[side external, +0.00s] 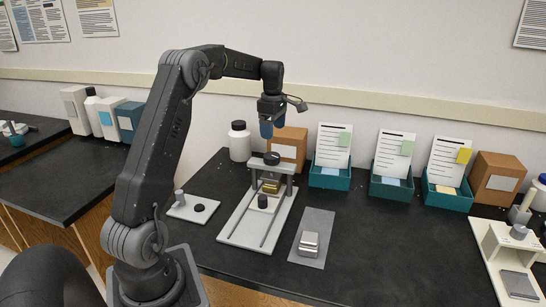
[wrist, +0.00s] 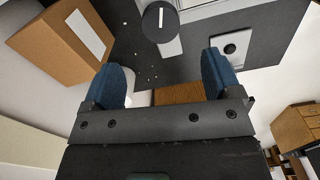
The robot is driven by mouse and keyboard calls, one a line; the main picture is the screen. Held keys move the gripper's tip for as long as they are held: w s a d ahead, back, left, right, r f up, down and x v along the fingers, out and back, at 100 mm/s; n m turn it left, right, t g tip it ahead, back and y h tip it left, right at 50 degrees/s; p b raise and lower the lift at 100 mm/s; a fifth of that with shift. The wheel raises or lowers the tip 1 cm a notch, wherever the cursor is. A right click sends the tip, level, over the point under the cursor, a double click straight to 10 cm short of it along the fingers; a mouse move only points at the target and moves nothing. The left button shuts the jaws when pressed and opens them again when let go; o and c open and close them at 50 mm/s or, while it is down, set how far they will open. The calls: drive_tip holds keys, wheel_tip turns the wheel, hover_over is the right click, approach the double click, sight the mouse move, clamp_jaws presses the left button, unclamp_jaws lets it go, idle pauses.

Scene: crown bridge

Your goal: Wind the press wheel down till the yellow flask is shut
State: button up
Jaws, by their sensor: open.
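The press (side external: 270,165) stands on a pale base plate with two dark slots. Its black wheel (side external: 271,157) sits on top of the crossbeam; in the wrist view the wheel (wrist: 160,21) is a dark disc with a white line, ahead of my fingers. The yellow flask (side external: 270,187) is brassy and sits under the crossbeam between the posts, partly hidden; I cannot tell how far its top is closed. My gripper (side external: 266,129) hangs above the wheel, apart from it. Its blue fingers (wrist: 163,75) are spread and empty.
A small plate (side external: 180,210) with a grey peg and black knob lies left of the press. A metal block (side external: 309,242) rests on a grey mat at right. A white bottle (side external: 239,142), cardboard box (side external: 288,143) and teal card bins (side external: 330,178) stand behind. Bare black bench separates them.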

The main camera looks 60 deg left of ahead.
sight(273, 156)
wheel_tip(273, 156, down, 10)
drive_tip(key=shift+f, duration=0.2)
drive_tip(key=shift+c, duration=0.5)
drive_tip(key=c, duration=0.8)
drive_tip(key=shift+c, duration=0.2)
